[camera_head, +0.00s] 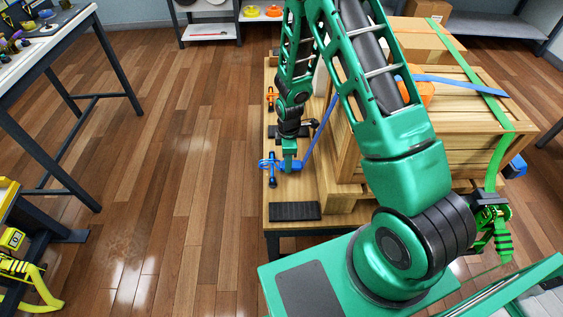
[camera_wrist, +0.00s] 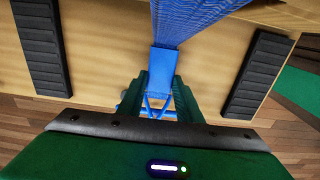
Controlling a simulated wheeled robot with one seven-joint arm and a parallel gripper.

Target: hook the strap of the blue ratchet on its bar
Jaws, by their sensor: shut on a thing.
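My gripper (camera_head: 290,162) is low at the left edge of the wooden pallet table, shut on the blue strap's end. In the wrist view my gripper (camera_wrist: 160,98) has its green fingers on either side of the blue wire hook (camera_wrist: 156,108) and flat blue end piece (camera_wrist: 163,61). The blue strap (camera_head: 320,132) rises from the gripper toward the crate, and shows across the crate top. A short dark bar (camera_head: 272,180) stands at the table edge beside the blue hook; I cannot tell if they are engaged. A blue piece (camera_head: 516,167), possibly the ratchet, is at the far right.
A wooden crate (camera_head: 470,140) stands right of my gripper. A green strap (camera_head: 477,75) crosses it to a green ratchet (camera_head: 499,235). Black pads (camera_head: 294,211) lie on the table. An orange fitting (camera_head: 271,98) is farther along the left edge.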

